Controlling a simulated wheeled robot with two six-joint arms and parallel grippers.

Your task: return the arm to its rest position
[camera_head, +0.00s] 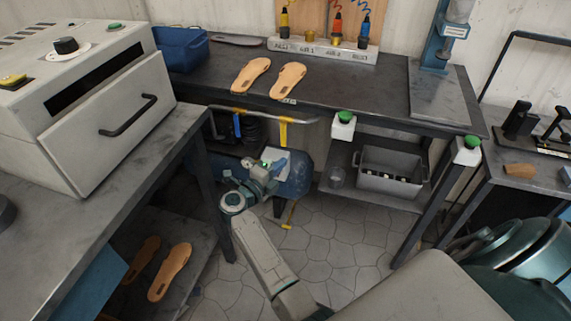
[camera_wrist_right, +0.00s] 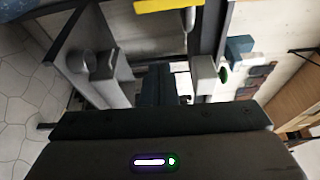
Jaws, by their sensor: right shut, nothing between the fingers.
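My right arm reaches from the lower right of the head view to the open floor between the benches. Its gripper (camera_head: 277,166) is in front of a blue tank under the back bench, small and partly lost against it. The right gripper is shut and empty. In the right wrist view the dark gripper (camera_wrist_right: 167,86) shows beyond the wrist housing. My left gripper is in neither view.
The left bench (camera_head: 150,165) bears a white oven (camera_head: 100,120). The back bench (camera_head: 330,92) bears two tan soles (camera_head: 288,80) and a blue bin (camera_head: 181,48). A grey crate (camera_head: 390,178) stands on its lower shelf. The tiled floor (camera_head: 325,240) is clear.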

